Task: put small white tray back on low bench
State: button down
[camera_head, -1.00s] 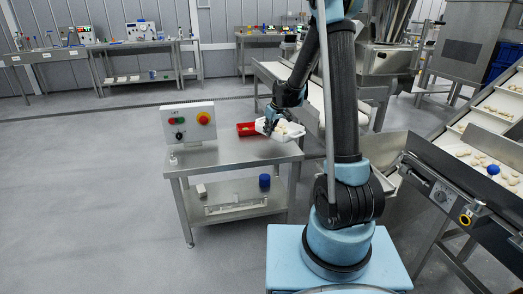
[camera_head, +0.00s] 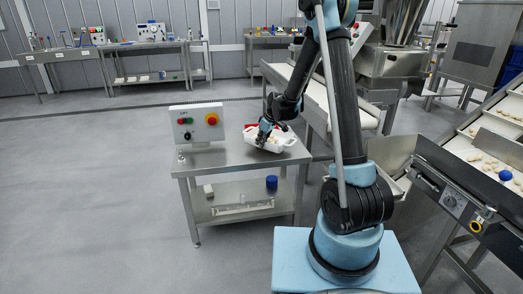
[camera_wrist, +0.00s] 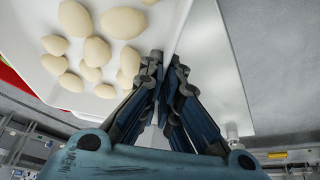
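The small white tray (camera_head: 284,144) holds several pale pasta pieces and is over the right part of the low steel bench (camera_head: 222,160). It looks level and at or just above the bench top; I cannot tell if it touches. My gripper (camera_head: 262,142) is at the tray's near left side. In the wrist view my gripper's fingers (camera_wrist: 166,75) are closed on the edge wall of the white tray (camera_wrist: 150,35), with the pasta pieces to the left. The fingers hide part of that wall.
A red tray (camera_head: 249,127) sits behind the white tray, mostly hidden. A control box (camera_head: 197,121) with buttons stands at the bench's back left. Conveyors (camera_head: 312,93) stand to the right. The bench top's front left is bare.

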jog(key=shift+f, duration=1.85)
jog(key=c, duration=1.8)
grip_release()
